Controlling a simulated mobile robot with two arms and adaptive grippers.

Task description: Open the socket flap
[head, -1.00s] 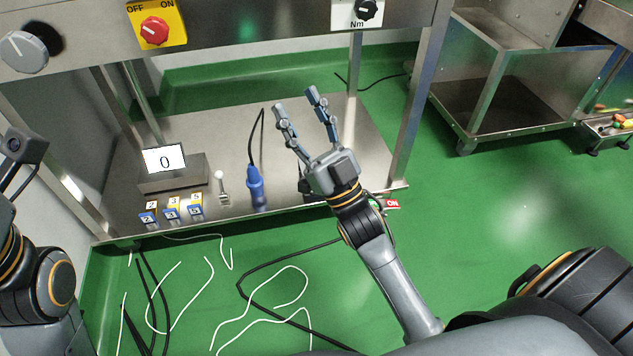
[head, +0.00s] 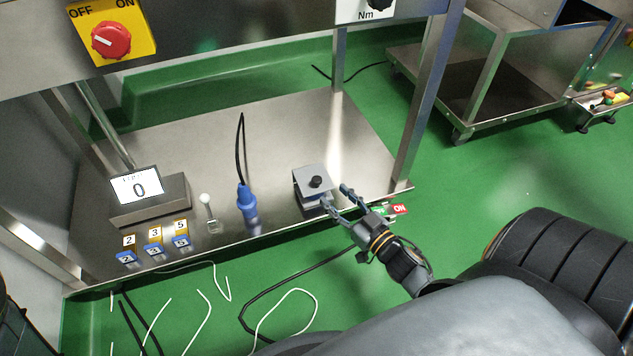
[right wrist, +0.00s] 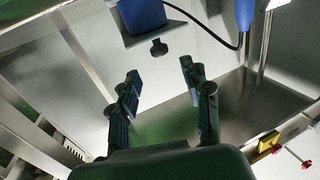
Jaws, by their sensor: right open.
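The socket shows in the head view as a small grey box near the front right of the metal shelf. Its flap (head: 308,176) is a light grey square plate with a black knob (head: 316,182). In the right wrist view the knob (right wrist: 158,48) hangs beside the grey plate, next to a blue socket body (right wrist: 143,17). I cannot tell how far the flap is open. My right gripper (head: 336,194) is open and empty, with its fingertips close to the box's right front side. In the right wrist view the knob lies just beyond the gap between the fingers (right wrist: 160,70). My left gripper is out of view.
A blue plug (head: 247,200) with a black cable stands left of the socket. Further left are a small lever (head: 208,210), numbered blocks (head: 154,240) and a display (head: 137,187) reading 0. A steel post (head: 425,110) rises at the right. The shelf behind the socket is clear.

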